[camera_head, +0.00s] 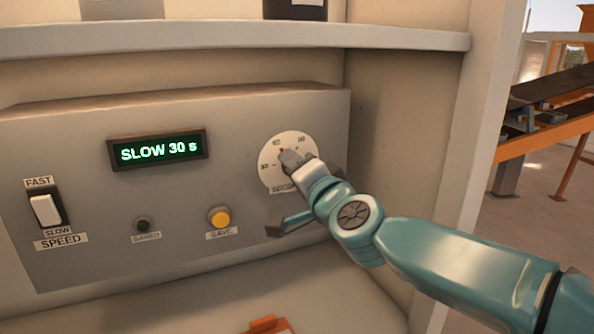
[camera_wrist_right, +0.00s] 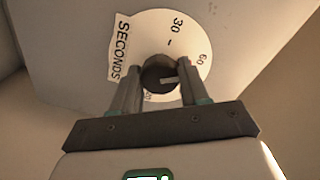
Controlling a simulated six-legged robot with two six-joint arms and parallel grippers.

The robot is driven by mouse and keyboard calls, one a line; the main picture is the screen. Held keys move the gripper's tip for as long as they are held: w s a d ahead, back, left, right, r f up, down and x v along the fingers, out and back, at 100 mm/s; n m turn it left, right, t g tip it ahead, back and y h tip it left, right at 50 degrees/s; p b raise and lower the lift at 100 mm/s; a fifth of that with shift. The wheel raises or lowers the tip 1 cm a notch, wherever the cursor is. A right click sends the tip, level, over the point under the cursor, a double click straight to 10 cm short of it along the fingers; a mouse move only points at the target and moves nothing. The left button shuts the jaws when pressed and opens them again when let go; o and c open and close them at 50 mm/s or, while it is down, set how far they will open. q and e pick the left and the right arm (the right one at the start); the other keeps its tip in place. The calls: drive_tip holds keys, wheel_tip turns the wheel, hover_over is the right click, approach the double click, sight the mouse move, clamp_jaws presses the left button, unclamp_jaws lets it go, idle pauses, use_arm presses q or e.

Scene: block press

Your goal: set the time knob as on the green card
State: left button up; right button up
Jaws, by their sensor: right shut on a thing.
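The time knob (camera_wrist_right: 158,76) is a dark round knob on a white dial (camera_head: 271,150) marked in seconds, at the right of the grey panel. My right gripper (camera_wrist_right: 160,68) is shut on it, one finger on each side, as the right wrist view shows. In the head view the gripper (camera_head: 292,158) hides most of the knob; a small red mark shows at its upper edge. The lit display (camera_head: 156,149) reads "SLOW 30 s". No green card shows in either view. My left gripper is not in view.
The panel also has a white speed switch (camera_head: 47,210), a dark "SAVED" lamp (camera_head: 143,225) and a yellow "SAVE" button (camera_head: 219,216). An orange item (camera_head: 268,325) lies on the surface below, cut off by the frame. A shelf (camera_head: 230,40) runs above, and a side wall stands at the right.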

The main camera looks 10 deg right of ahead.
drive_tip(key=shift+a+f, duration=0.1)
drive_tip(key=shift+f, duration=0.1)
drive_tip(key=o, duration=1)
drive_tip(key=shift+r, duration=0.1)
drive_tip(key=shift+s, duration=0.1)
drive_tip(key=s+d, duration=0.1)
drive_tip(key=s, duration=0.4)
drive_tip(key=s+d, duration=0.1)
drive_tip(key=s, duration=0.4)
drive_tip(key=s+d, duration=0.1)
drive_tip(key=s, duration=0.4)
drive_tip(key=shift+s+p, duration=0.4)
drive_tip(key=shift+d, duration=0.1)
